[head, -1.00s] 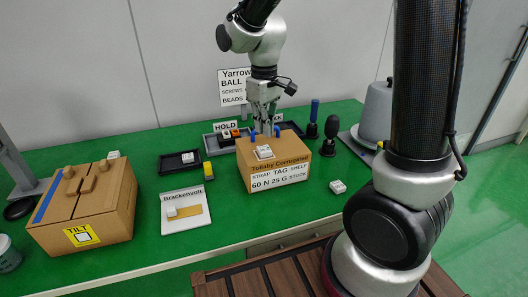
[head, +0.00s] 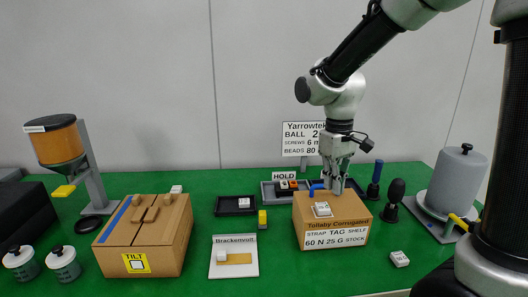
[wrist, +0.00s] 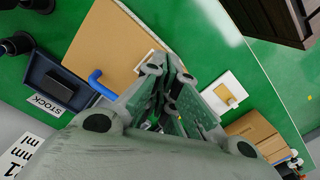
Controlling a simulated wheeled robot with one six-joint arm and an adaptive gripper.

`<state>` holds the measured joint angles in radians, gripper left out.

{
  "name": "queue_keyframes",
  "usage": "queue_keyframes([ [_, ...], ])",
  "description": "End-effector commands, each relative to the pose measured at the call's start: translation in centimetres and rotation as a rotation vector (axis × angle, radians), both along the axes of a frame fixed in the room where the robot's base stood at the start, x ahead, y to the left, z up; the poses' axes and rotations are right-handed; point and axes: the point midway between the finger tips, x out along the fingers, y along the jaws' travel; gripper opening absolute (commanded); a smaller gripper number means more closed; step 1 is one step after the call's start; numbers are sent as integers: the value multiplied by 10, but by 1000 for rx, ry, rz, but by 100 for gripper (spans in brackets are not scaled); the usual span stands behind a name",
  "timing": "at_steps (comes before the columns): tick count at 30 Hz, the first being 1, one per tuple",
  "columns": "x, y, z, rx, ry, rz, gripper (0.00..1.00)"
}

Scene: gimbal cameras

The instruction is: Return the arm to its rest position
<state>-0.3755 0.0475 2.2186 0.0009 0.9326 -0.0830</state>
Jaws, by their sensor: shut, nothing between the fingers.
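My gripper (head: 335,186) hangs pointing down just above or behind the back edge of the Tollaby Corrugated box (head: 336,222) in the head view. In the wrist view my gripper (wrist: 172,125) shows its fingers together with nothing between them. The brown box (wrist: 112,45) lies beside the fingers there, with a blue handle-like piece (wrist: 102,84) on its near edge. Whether the fingers touch the box cannot be told.
A tray (head: 268,190) with small blocks stands behind the box. Dark upright tools (head: 393,200) and a grey cylinder (head: 459,180) stand to the right. A TILT box (head: 145,235), a Brackenvolt board (head: 234,258) and a hopper (head: 60,145) are left.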

Motion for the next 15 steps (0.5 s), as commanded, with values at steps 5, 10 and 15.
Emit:
queue_keyframes([
  [5, -50, -43, 31, 20, -62, -118, 0],
  [10, -103, -88, 57, 55, -175, -260, 0],
  [15, -144, -118, 75, 82, -306, -370, 0],
])
